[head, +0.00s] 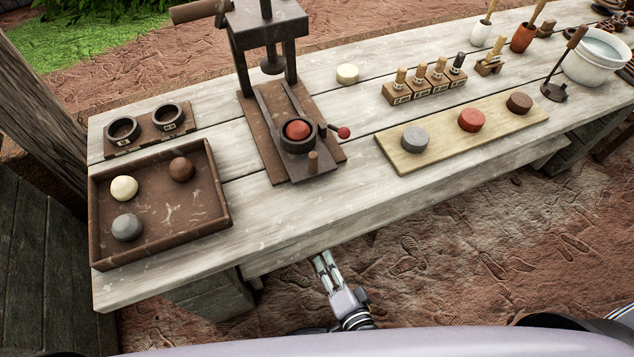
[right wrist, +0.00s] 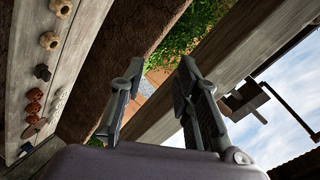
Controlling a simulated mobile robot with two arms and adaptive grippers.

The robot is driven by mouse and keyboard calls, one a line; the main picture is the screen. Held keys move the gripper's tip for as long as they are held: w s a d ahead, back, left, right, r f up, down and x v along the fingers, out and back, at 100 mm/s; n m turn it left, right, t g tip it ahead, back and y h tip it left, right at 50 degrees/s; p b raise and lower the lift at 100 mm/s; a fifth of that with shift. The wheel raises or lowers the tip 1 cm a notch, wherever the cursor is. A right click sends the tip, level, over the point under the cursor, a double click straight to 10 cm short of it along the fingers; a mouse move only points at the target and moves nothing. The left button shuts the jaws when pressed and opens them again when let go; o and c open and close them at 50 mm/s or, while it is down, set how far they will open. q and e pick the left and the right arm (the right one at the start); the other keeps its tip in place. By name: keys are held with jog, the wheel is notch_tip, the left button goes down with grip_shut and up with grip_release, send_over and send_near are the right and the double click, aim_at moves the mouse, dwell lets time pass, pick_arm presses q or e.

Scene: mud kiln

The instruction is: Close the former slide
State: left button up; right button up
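The former (head: 268,25) is a dark press-like frame on the workbench, with a round plunger (head: 272,64) hanging under its top. Its slide (head: 303,171) is a dark plate drawn out towards the bench's front edge, clear of the plunger. A dark ring on the slide holds a red ball (head: 298,130). A small wooden peg (head: 312,160) stands near the slide's front end. My right gripper (head: 324,262) is below and in front of the bench edge, apart from the slide. Its fingers are spread and empty in the right wrist view (right wrist: 162,66). My left gripper is not in view.
A red-tipped handle (head: 343,132) sticks out right of the ring. A brown tray (head: 160,238) with several balls lies left. A light board (head: 445,150) with 3 discs lies right, with small stamps (head: 420,85) behind it. Bare bench lies in front of the board.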

aim_at(314, 169)
jog(key=r+m+t, duration=0.1)
jog(key=r+m, duration=0.1)
jog(key=r, duration=0.2)
jog(key=w+r+m+t+h, duration=0.1)
jog(key=r+m, duration=0.1)
jog(key=r, duration=0.3)
jog(key=w+r+m+t+b, duration=0.1)
jog(key=r+m+t, duration=0.1)
jog(key=r, duration=0.2)
jog(key=shift+w+d+r, duration=0.2)
jog(key=c, duration=0.5)
jog(key=shift+w+r, duration=0.2)
jog(key=shift+r, duration=0.05)
grip_shut()
jog(key=w+p, duration=0.1)
jog(key=w, duration=0.3)
jog(key=w+a+p, duration=0.1)
jog(key=w, duration=0.3)
jog(key=w+a+p, duration=0.1)
jog(key=w, duration=0.3)
jog(key=shift+w+f, duration=0.15)
jog(key=shift+w, duration=0.55)
